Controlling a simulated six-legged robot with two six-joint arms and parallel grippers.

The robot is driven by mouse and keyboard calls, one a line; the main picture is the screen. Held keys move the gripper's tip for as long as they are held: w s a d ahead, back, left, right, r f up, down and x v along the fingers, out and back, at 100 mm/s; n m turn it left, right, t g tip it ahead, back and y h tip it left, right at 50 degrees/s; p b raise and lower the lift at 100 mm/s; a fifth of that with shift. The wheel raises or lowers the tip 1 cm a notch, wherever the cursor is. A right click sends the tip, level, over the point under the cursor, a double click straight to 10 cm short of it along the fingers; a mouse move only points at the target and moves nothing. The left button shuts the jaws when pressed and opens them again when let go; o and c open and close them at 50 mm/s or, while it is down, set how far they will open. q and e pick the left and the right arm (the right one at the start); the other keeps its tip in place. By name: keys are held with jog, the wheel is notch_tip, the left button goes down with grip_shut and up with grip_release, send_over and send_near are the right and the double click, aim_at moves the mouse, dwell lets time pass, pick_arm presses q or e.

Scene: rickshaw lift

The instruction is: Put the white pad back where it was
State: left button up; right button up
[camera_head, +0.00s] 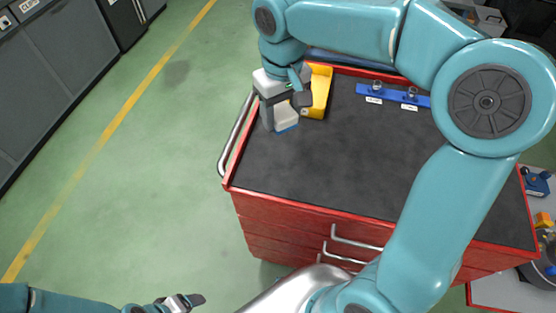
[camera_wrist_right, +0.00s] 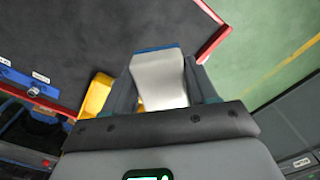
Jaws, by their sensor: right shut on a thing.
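The white pad (camera_head: 286,117) is between the fingers of my right gripper (camera_head: 284,106), at the far left corner area of the cart's dark top. My right gripper is shut on it. In the right wrist view the white pad (camera_wrist_right: 158,80) fills the space between the two dark fingers, and a blue strip shows along its far edge. Whether the pad touches the cart top is hard to tell. My left gripper (camera_head: 183,302) is low at the bottom left, away from the cart, and its jaw gap is not clear.
A yellow holder (camera_head: 320,92) stands close beside the pad, and shows in the wrist view too (camera_wrist_right: 97,95). A blue rack (camera_head: 393,95) with labels lies further right on the red cart (camera_head: 330,208). The cart top's front and middle are clear. A side rail (camera_head: 235,135) runs along its left.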

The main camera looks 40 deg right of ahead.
send_over(281, 168)
notch_tip(281, 168, down, 13)
jog(key=shift+d+r, duration=0.1)
jog(key=shift+d, duration=0.05)
notch_tip(281, 168, down, 4)
jog(key=shift+w+f, duration=0.1)
jog(key=shift+f, duration=0.15)
jog(key=o, duration=1)
